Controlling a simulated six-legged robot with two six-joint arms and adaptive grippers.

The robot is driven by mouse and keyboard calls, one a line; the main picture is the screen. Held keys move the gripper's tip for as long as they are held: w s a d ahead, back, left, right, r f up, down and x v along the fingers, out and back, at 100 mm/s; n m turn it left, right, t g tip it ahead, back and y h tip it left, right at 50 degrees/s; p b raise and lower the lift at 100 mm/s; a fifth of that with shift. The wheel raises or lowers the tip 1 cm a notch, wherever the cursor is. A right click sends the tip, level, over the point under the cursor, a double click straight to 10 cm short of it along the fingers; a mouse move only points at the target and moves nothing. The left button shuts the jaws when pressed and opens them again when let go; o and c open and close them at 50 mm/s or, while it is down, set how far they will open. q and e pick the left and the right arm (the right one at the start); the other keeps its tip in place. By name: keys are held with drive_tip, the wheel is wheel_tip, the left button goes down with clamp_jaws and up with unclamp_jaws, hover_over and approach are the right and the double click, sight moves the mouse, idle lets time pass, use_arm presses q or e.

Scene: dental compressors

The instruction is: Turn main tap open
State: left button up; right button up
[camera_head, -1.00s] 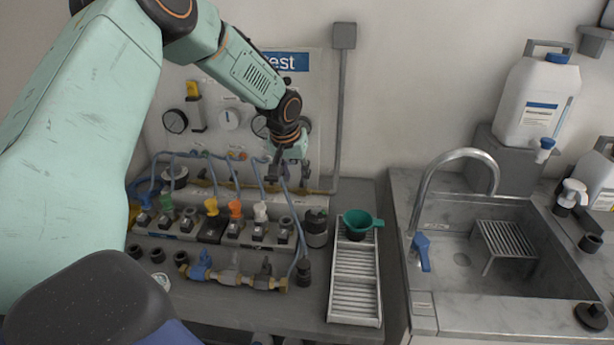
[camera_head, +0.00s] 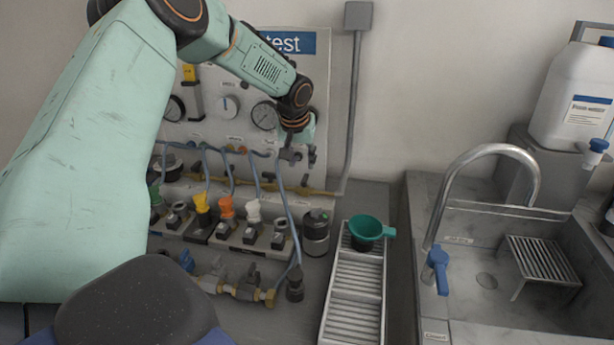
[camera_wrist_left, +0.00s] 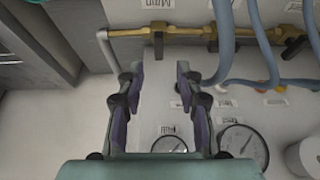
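The main tap (camera_wrist_left: 158,45) shows in the left wrist view as a dark handle on a brass pipe, under a label reading "Main". The handle points straight along the picture's vertical, away from the pipe. My left gripper (camera_wrist_left: 160,70) is open, with its two dark fingers on either side of the line of the handle. The fingertips stop a little short of it, and nothing is between them. In the head view my left gripper (camera_head: 291,157) is in front of the test panel, above the brass pipe (camera_head: 318,190). The tap cannot be made out there. My right gripper is not in view.
Gauges (camera_head: 265,115) sit on the panel behind. A slatted tray (camera_head: 352,300) with a green funnel (camera_head: 366,228) stands to the right, then a sink with a blue-handled faucet (camera_head: 437,262).

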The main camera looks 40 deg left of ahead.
sight(305, 178)
use_arm(q)
drive_tip(key=x, duration=0.6)
drive_tip(key=shift+d+b, duration=0.15)
drive_tip(key=shift+b, duration=0.25)
drive_tip(key=shift+f, duration=0.2)
drive_tip(key=shift+r, duration=0.15)
drive_tip(key=shift+c, duration=0.3)
drive_tip(key=shift+w, duration=0.1)
clamp_jaws()
